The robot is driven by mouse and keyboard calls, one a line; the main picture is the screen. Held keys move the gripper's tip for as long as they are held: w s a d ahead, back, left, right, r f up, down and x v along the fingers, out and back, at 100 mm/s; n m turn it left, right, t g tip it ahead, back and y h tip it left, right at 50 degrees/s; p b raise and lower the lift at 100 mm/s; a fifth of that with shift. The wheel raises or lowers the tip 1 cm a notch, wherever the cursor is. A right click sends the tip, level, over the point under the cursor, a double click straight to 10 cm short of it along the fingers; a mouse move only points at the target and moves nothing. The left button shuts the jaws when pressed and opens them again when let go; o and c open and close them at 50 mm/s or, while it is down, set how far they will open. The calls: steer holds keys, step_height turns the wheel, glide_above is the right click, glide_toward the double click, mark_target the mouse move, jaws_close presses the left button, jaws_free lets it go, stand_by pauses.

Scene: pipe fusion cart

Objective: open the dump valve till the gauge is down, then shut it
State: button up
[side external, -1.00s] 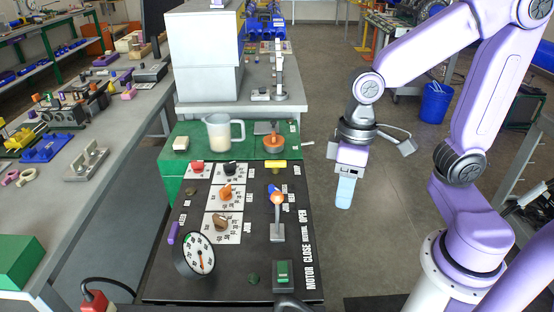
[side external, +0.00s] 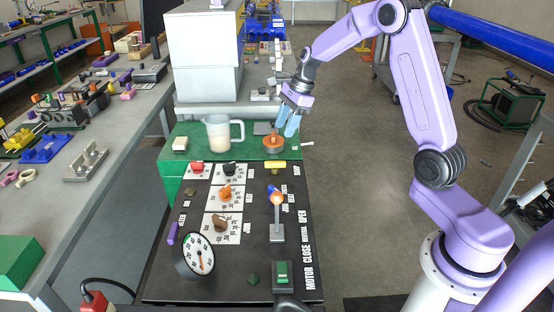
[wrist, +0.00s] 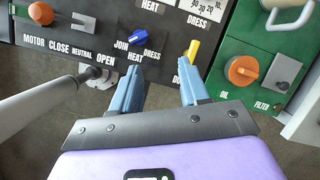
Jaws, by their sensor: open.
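The dump valve has a yellow handle (side external: 275,167) at the back right of the black panel, lying crosswise in the side view. My gripper (side external: 286,130) is open, with two blue fingers pointing down above the green right-hand corner, behind the valve. It also shows in the wrist view (wrist: 163,65), with nothing between its fingers.
An orange oil cap (side external: 273,142) sits close below my gripper. A blue selector knob (wrist: 137,37) lies beyond the left fingertip. The motor lever with its orange ball (side external: 277,199) stands up from the panel. A clear jug (side external: 218,133) stands to the left.

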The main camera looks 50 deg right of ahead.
steer(key=w+d+f+m+t, duration=0.1)
steer(key=w+d+f+m, duration=0.15)
steer(key=d+m, duration=0.4)
steer(key=n, duration=0.1)
glide_toward(275, 162)
steer(key=x, duration=0.8)
steer(key=shift+w+f, duration=0.1)
steer(key=shift+f, duration=0.15)
steer(key=shift+c, duration=0.3)
jaws_close()
